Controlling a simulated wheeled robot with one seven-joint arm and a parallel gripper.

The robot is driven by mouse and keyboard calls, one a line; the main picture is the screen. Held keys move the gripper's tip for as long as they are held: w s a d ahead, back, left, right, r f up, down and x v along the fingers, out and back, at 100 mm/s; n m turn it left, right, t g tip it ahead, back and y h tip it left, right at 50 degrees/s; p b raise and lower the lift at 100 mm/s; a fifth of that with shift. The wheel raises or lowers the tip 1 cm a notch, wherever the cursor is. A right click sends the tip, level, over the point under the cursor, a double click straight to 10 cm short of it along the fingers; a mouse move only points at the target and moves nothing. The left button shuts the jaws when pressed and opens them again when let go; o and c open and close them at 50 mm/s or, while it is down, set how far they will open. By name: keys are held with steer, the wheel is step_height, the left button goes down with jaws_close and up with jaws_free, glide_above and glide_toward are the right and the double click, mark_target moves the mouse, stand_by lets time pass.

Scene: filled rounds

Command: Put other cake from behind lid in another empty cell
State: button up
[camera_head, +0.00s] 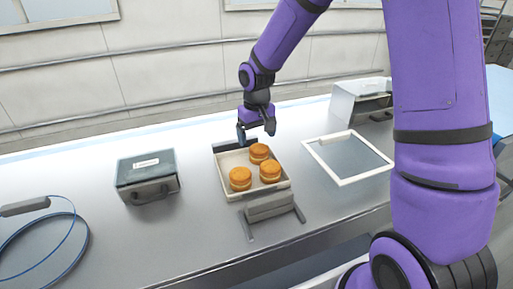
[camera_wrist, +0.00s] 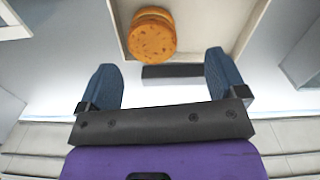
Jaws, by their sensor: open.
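Three round orange-brown cakes sit in a shallow light tray (camera_head: 283,188): the back cake (camera_head: 259,152), the right cake (camera_head: 270,171) and the front-left cake (camera_head: 240,178). The tray's back-left part is bare; I cannot make out cell dividers. My gripper (camera_head: 256,130) is open and empty above the tray's back edge. In the wrist view one cake (camera_wrist: 152,36) shows beyond the open fingers (camera_wrist: 162,84), apart from them. A flat pale frame with a greyish pane (camera_head: 313,153), possibly the lid, lies right of the tray. No cake shows behind it.
A dark case with a handle (camera_head: 147,176) stands left of the tray. A blue cable loop (camera_head: 76,215) lies at far left. A grey block on a bracket (camera_head: 270,207) sits at the tray's front. A pale metal housing (camera_head: 345,105) stands at back right.

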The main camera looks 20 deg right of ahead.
mark_target(257, 149)
steer(key=s+d+r+t, duration=0.1)
steer(key=s+d+r, duration=0.1)
steer(key=s+r, duration=0.55)
steer(key=s+d+r+t, duration=0.15)
steer(key=s+r, duration=0.35)
steer(key=r, duration=0.6)
steer(key=s+d+r+t, duration=0.1)
steer(key=s+r, duration=0.1)
steer(key=s, duration=0.6)
steer(key=s+d+r+m+t, duration=0.1)
steer(key=s+d+r, duration=0.1)
steer(key=s, duration=0.6)
steer(key=shift+s+d+r+m+t, duration=0.15)
steer(key=shift+s+r+m+t, duration=0.1)
steer(key=shift+r+m+t, duration=0.1)
